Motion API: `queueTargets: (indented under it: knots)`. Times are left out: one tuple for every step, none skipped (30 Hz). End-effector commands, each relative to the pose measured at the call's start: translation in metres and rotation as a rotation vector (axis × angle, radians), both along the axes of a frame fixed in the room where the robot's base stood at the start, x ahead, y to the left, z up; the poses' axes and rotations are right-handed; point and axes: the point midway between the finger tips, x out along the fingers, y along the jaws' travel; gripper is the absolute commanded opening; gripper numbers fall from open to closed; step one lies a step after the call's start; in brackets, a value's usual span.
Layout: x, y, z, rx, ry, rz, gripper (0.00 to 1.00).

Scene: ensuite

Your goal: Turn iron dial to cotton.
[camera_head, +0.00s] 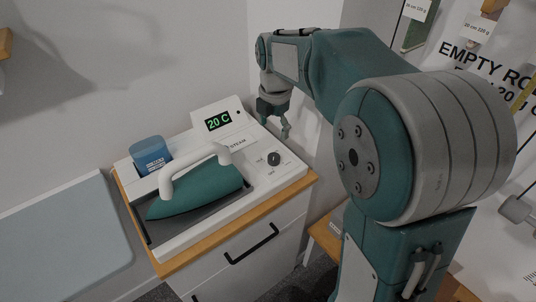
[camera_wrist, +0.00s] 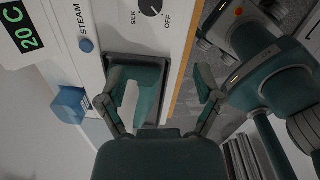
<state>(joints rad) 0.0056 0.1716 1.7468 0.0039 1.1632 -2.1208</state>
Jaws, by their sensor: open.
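The iron dial (camera_head: 274,159) is a small dark round knob on the right part of the white iron station (camera_head: 178,240). In the wrist view the dial (camera_wrist: 151,7) is at the top edge, partly cut off, with the words SILK and OFF beside it. The teal iron (camera_head: 205,188) with a white handle rests on the station, left of the dial. My gripper (camera_head: 276,112) is above the station's back right, apart from the dial. In the wrist view my gripper (camera_wrist: 159,82) has its fingers spread, empty, with the iron (camera_wrist: 150,95) showing between them.
A display (camera_head: 218,121) reads 20 C at the station's back. A blue container (camera_head: 150,155) stands in its left part. A blue STEAM button (camera_wrist: 86,45) is near the dial. The station sits on a wood-topped drawer cabinet (camera_head: 240,270). An ironing board (camera_head: 60,240) is at left.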

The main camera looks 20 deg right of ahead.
Motion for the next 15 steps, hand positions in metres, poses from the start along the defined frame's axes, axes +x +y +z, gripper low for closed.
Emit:
queueTargets:
  knots:
    - [0.008, -0.003, -0.007, -0.001, 0.017, 0.058, 0.84]
    - [0.012, -0.003, -0.01, -0.002, 0.025, 0.098, 0.84]
    - [0.017, -0.003, -0.013, -0.004, 0.034, 0.144, 0.84]
    - [0.02, -0.003, -0.015, -0.004, 0.04, 0.176, 0.84]
    - [0.022, -0.002, -0.018, -0.006, 0.046, 0.204, 0.84]
    - [0.025, -0.001, -0.02, -0.008, 0.05, 0.235, 0.84]
    - [0.027, 0.0, -0.021, -0.01, 0.055, 0.255, 0.84]
    - [0.028, 0.002, -0.022, -0.011, 0.058, 0.269, 0.84]
    - [0.029, 0.003, -0.023, -0.012, 0.061, 0.285, 0.84]
    - [0.03, 0.003, -0.024, -0.013, 0.062, 0.293, 0.84]
    - [0.03, 0.004, -0.025, -0.013, 0.063, 0.298, 0.84]
    - [0.03, 0.005, -0.028, -0.014, 0.064, 0.301, 0.84]
    - [0.03, 0.005, -0.03, -0.014, 0.064, 0.302, 0.84]
    - [0.03, 0.006, -0.033, -0.014, 0.065, 0.302, 0.84]
    - [0.03, 0.005, -0.039, -0.014, 0.066, 0.302, 0.84]
